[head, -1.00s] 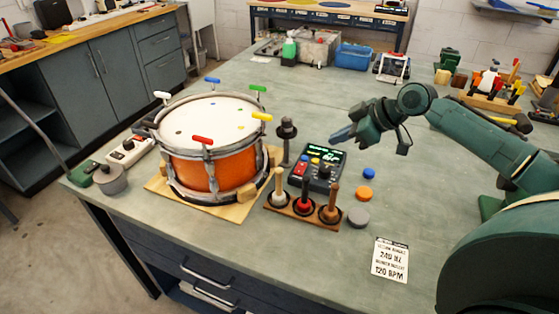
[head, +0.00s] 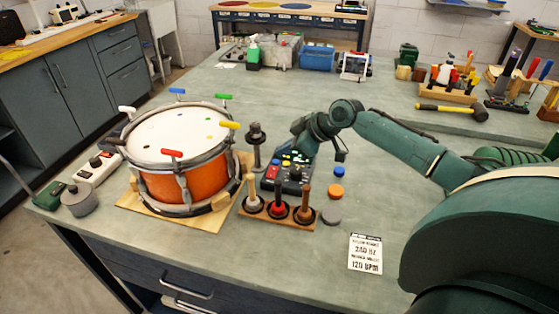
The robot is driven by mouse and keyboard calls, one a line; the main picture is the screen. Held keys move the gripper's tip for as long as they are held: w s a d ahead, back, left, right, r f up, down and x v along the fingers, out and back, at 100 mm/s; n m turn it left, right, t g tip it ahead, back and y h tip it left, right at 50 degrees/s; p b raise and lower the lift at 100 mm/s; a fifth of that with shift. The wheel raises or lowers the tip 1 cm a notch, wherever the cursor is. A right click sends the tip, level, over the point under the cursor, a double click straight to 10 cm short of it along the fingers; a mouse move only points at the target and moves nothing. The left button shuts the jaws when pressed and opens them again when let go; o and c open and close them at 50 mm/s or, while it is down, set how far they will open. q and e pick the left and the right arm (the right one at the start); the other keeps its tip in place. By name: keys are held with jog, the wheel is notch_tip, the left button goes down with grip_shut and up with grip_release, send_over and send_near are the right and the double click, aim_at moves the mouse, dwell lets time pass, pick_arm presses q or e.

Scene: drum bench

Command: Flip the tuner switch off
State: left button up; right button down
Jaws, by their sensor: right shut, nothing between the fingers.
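The tuner (head: 283,182) is a dark box on the bench, right of the drum, with red controls on its left side and a dark knob. A blue button shows near its upper edge. My right gripper (head: 297,150) is shut and empty, over the far end of the tuner. My left gripper is not in view.
An orange snare drum (head: 190,180) with colored keys stands to the left. A dark post (head: 256,145) stands between drum and tuner. A wooden rack (head: 277,214) of mallets sits in front. Round pucks (head: 335,191) and a printed card (head: 366,253) lie to the right.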

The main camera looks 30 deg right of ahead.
aim_at(273, 169)
jog(key=f, duration=0.1)
jog(key=w+f, duration=0.1)
jog(key=f, duration=0.3)
jog(key=shift+w+a+p, duration=0.3)
jog(key=shift+w+a, duration=0.1)
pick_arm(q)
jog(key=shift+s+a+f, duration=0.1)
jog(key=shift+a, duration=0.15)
pick_arm(e)
jog(key=shift+f, duration=0.45)
jog(key=shift+w+d+f+b, duration=0.1)
jog(key=shift+f+b, duration=0.4)
jog(key=shift+b, duration=0.2)
jog(key=shift+r+p, duration=0.25)
jog(key=shift+p, duration=0.05)
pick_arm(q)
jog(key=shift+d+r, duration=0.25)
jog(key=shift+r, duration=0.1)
pick_arm(e)
jog(key=shift+s+a+r+p, duration=0.2)
jog(key=shift+s+a+p, duration=0.4)
jog(key=shift+p, duration=0.3)
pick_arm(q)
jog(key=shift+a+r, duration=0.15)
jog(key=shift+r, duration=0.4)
